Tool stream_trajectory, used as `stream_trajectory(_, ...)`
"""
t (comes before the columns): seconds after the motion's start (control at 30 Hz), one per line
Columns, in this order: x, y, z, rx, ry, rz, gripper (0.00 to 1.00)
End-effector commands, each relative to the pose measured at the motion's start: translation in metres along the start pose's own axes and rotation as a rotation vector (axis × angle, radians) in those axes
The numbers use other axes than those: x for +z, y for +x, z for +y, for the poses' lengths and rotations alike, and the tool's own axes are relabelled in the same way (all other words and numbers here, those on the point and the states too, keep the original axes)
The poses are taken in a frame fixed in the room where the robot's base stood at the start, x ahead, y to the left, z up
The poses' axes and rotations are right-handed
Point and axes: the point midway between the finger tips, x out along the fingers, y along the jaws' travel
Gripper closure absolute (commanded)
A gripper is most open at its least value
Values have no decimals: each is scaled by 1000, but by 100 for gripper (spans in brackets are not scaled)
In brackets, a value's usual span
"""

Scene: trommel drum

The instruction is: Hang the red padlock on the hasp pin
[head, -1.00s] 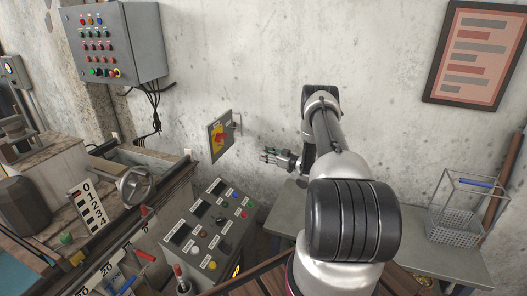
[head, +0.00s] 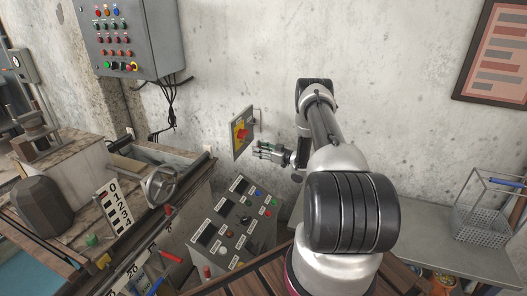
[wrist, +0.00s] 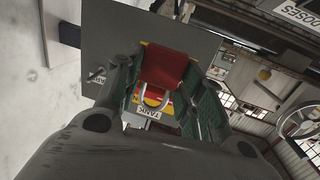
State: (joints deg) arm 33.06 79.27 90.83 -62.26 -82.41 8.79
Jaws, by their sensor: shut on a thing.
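The red padlock (wrist: 168,70) is between the green-padded fingers of my gripper (wrist: 166,84) in the wrist view, its pale shackle (wrist: 143,104) showing below the body. A small metal pin, apparently the hasp pin (wrist: 96,75), sticks out near the plate's edge in the wrist view, apart from the padlock.
A sloped control console (head: 232,222) stands below my gripper. A handwheel (head: 160,184) and wooden machine are at left. A grey cabinet (head: 135,38) with hanging cables is upper left. A bench (head: 420,232) with a wire basket (head: 482,222) is at right.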

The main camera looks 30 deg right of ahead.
Motion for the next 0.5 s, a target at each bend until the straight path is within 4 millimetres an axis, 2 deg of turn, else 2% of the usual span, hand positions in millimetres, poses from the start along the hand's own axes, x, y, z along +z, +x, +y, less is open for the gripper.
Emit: stream_trajectory(0.5, 1, 35, -6, -2, -2, 1, 89)
